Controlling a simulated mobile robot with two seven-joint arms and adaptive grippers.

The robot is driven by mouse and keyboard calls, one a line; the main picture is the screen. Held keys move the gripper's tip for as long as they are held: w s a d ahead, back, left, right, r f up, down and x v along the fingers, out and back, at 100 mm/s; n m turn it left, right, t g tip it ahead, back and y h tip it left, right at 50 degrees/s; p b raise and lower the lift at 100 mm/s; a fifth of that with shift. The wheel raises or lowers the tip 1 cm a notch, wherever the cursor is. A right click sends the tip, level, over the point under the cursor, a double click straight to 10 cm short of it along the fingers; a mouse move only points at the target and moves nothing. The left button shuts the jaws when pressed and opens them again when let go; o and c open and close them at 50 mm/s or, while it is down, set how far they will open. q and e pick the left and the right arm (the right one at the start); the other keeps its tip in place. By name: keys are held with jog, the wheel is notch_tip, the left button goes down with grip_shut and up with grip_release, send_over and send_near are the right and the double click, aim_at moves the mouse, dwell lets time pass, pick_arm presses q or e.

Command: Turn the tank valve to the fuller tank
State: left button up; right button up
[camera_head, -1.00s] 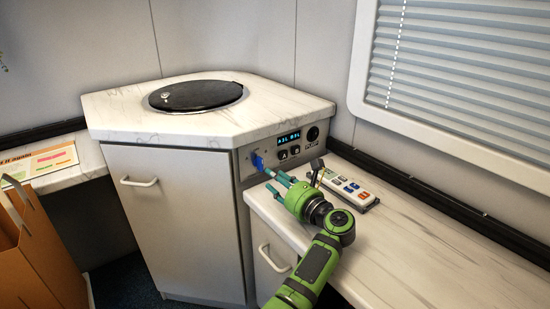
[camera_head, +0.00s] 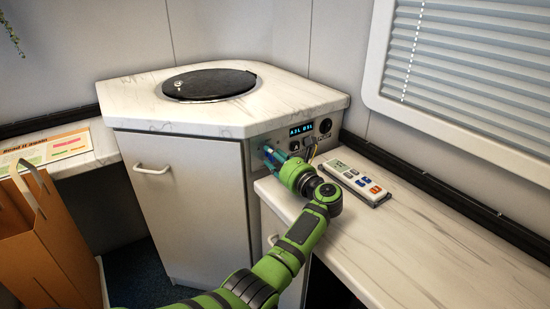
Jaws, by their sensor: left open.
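The tank control panel (camera_head: 287,130) is on the front of the corner cabinet, under the marble top. Its lit blue display (camera_head: 301,130) seems to read A3L, then a second figure that may be 5L, with buttons A and B below. My left gripper (camera_head: 270,156) has its teal fingers at the panel's left part, where the blue valve handle sits. The fingers are open and at or around the handle, which they mostly hide. I cannot tell whether they touch it or which way it points. My right gripper is out of view.
A grey remote-like device (camera_head: 356,184) lies on the right counter (camera_head: 420,250), close to my wrist. A round black lid (camera_head: 209,84) is in the corner top. A brown paper bag (camera_head: 45,250) stands at left, below a printed card (camera_head: 45,150).

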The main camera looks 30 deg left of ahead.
pick_arm(q)
grip_shut()
